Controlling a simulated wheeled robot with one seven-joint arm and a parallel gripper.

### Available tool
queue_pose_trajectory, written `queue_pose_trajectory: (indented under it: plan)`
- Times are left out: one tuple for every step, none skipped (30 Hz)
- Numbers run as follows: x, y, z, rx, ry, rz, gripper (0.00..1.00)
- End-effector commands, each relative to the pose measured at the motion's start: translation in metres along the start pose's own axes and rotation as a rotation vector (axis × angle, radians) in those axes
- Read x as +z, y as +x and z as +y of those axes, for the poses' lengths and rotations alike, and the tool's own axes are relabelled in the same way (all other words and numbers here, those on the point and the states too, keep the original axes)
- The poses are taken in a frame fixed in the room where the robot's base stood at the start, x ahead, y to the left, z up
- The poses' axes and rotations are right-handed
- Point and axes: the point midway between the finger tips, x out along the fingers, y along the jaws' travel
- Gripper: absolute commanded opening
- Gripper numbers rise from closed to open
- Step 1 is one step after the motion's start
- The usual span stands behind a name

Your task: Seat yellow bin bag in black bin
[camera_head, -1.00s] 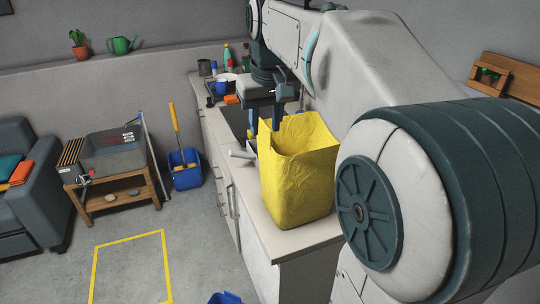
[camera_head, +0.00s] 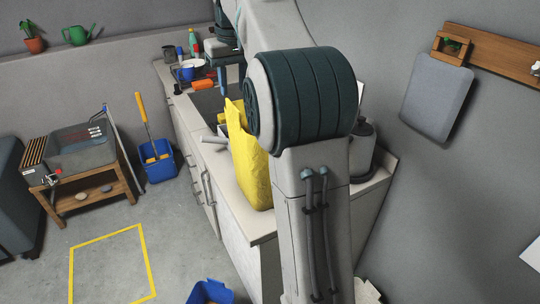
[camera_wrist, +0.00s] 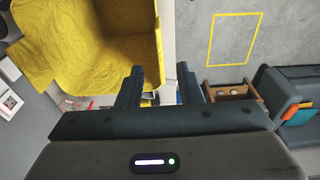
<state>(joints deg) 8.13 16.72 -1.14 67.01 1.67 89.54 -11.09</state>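The yellow bin bag (camera_head: 250,165) stands upright and open on the counter near its front end. My arm hides its right part in the head view. In the wrist view the bag (camera_wrist: 90,40) fills the upper left, with its inside showing. My gripper (camera_wrist: 160,72) has its two fingers apart, close to the bag's right edge. I cannot make out a black bin in either view.
The counter (camera_head: 228,213) holds a sink, cups and bottles at its far end. A blue bucket (camera_head: 160,168), a wooden stand (camera_head: 92,190) and a yellow floor outline (camera_head: 112,232) are to the left. A blue container (camera_head: 209,293) is at the bottom edge. The floor between is clear.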

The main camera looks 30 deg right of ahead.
Motion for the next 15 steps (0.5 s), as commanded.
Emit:
queue_pose_trajectory:
  plan:
    - [0.001, 0.009, 0.000, -0.001, 0.000, -0.004, 0.33]
    - [0.000, 0.014, 0.000, 0.000, 0.000, -0.002, 0.33]
    - [0.000, 0.019, 0.000, -0.001, 0.000, -0.003, 0.33]
    - [0.000, 0.022, 0.000, 0.000, 0.000, -0.001, 0.33]
    - [0.000, 0.025, 0.000, 0.000, 0.000, -0.001, 0.33]
    - [0.000, 0.028, 0.000, 0.000, 0.000, -0.001, 0.33]
    - [0.000, 0.029, 0.000, 0.000, 0.000, -0.001, 0.33]
    - [0.000, 0.030, 0.000, 0.000, 0.000, 0.000, 0.33]
    - [-0.001, 0.032, 0.000, 0.000, 0.000, 0.001, 0.33]
    - [-0.001, 0.034, 0.000, 0.000, -0.001, 0.000, 0.33]
    - [-0.001, 0.037, -0.001, 0.000, -0.001, -0.001, 0.33]
    - [-0.002, 0.041, -0.001, 0.000, -0.001, -0.002, 0.33]
    - [-0.004, 0.045, -0.001, 0.000, -0.001, -0.002, 0.33]
    - [-0.004, 0.050, -0.001, -0.001, -0.001, -0.004, 0.33]
    - [-0.006, 0.056, -0.001, -0.001, 0.000, -0.003, 0.33]
